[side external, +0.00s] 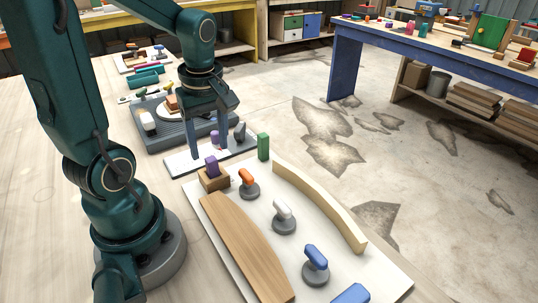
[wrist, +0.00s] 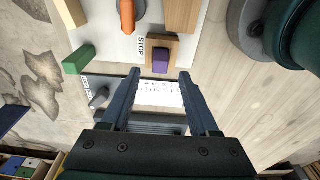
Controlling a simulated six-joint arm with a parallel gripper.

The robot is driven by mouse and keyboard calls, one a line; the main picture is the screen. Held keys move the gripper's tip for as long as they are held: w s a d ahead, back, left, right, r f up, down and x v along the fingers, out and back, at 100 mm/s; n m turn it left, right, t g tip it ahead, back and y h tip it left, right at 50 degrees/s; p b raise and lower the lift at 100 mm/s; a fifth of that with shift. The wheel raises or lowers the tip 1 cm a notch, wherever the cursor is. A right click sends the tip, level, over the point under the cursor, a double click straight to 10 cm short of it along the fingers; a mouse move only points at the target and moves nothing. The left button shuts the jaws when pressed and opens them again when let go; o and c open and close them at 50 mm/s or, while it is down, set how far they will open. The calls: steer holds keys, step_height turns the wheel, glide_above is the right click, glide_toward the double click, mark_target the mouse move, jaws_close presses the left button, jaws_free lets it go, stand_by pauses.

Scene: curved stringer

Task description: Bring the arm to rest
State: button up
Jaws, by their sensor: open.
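My gripper (side external: 209,146) points down over a flat white strip (side external: 180,163) beside the white board. In the wrist view its two fingers (wrist: 159,75) are apart, with nothing held between them. A purple block (wrist: 160,62) in a wooden block stands just beyond the fingertips; in the side view the purple block (side external: 211,166) stands in its wooden block (side external: 214,181). My fingers look clear of it. How high the fingertips are above the strip is hard to tell.
A grey ribbed tray (side external: 160,142) lies behind. Bare tabletop (side external: 40,200) is at left.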

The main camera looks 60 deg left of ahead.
steer(key=s+d+r+m+t, duration=0.1)
steer(key=d+r+m+t, duration=0.1)
steer(key=d+m, duration=0.4)
steer(key=d+r+m+t+h, duration=0.1)
steer(key=d+r+m+t, duration=0.2)
steer(key=m, duration=0.9)
steer(key=d+r, duration=0.1)
steer(key=d, duration=0.2)
steer(key=shift+s+t, duration=0.3)
steer(key=shift+s, duration=0.1)
